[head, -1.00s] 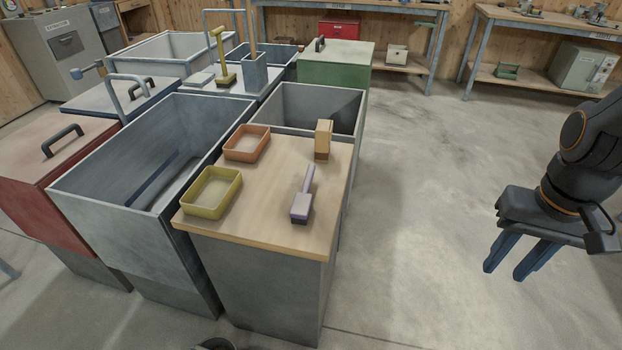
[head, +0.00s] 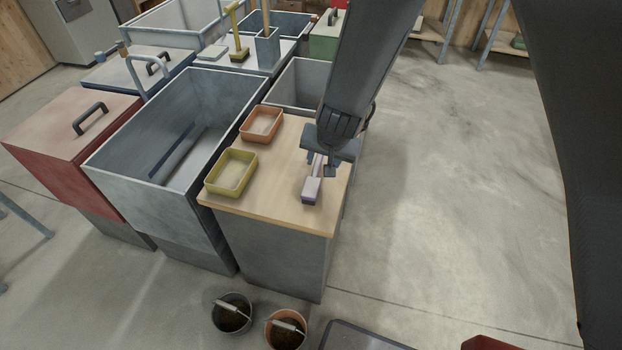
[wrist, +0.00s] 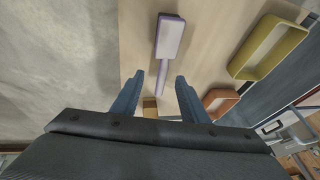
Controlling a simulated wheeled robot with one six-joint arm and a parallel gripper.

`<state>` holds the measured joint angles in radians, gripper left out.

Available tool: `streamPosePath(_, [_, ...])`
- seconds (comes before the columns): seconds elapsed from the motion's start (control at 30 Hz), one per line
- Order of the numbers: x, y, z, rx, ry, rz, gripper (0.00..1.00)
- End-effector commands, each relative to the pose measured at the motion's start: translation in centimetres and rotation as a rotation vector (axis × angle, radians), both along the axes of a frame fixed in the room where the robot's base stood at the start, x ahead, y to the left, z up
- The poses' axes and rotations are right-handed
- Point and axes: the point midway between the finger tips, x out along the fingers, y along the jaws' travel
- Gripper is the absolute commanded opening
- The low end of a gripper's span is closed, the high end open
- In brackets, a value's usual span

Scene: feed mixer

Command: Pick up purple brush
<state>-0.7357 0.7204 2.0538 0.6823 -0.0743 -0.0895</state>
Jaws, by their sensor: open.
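The purple brush (head: 311,188) lies on the wooden top of the grey cabinet (head: 270,206), near its right side. In the wrist view the brush (wrist: 170,40) shows its pale block, with the thin handle pointing toward my gripper.
A yellow tray (head: 231,171) and an orange tray (head: 262,124) stand left of the brush. A deep grey bin (head: 180,131) adjoins the cabinet. Buckets (head: 232,313) stand on the floor in front.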

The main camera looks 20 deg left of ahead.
Motion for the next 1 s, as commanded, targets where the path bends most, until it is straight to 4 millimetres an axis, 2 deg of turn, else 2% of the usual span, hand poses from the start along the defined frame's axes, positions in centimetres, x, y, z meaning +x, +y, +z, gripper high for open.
streamPosePath(0.13, [-0.2,1.3,-1.0,0.001,-0.01,0.002,0.4])
streamPosePath(0.7, [1.9,2.5,-7.1,0.0,-0.008,0.001,0.4])
streamPosePath(1.0, [2.2,2.7,-7.6,0.003,-0.01,0.002,0.4])
